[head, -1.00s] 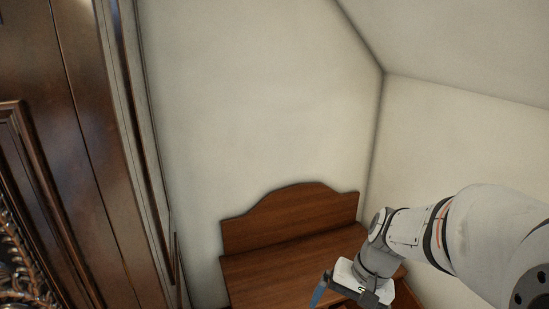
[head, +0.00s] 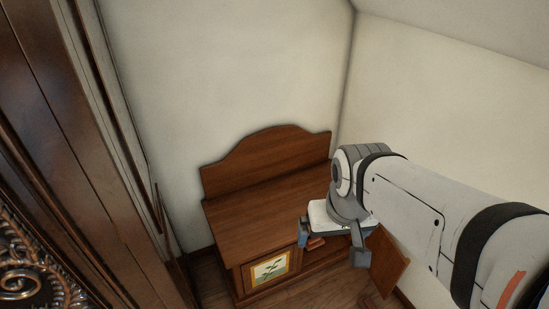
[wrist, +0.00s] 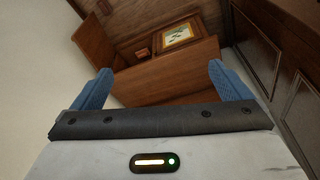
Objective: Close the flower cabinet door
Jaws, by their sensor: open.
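The flower cabinet (head: 255,215) is a low brown wooden cabinet with a curved backboard, standing against the wall. Its left front carries a framed flower picture (head: 269,269), also seen in the wrist view (wrist: 177,35). The right door (head: 390,262) stands swung open, and it shows in the wrist view (wrist: 94,42) at upper left. My gripper (head: 331,243) is open and empty, above the cabinet's front right part, with its fingers pointing down. It hides part of the open compartment. In the wrist view my gripper's two blue fingers (wrist: 160,86) are spread apart, with the cabinet beyond them.
A large dark carved wooden armoire (head: 75,170) fills the left side. Pale walls (head: 230,70) and a sloped ceiling close in behind and at right. A small reddish-brown object (head: 316,243) shows by the compartment. Some wooden floor (head: 315,288) is visible in front.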

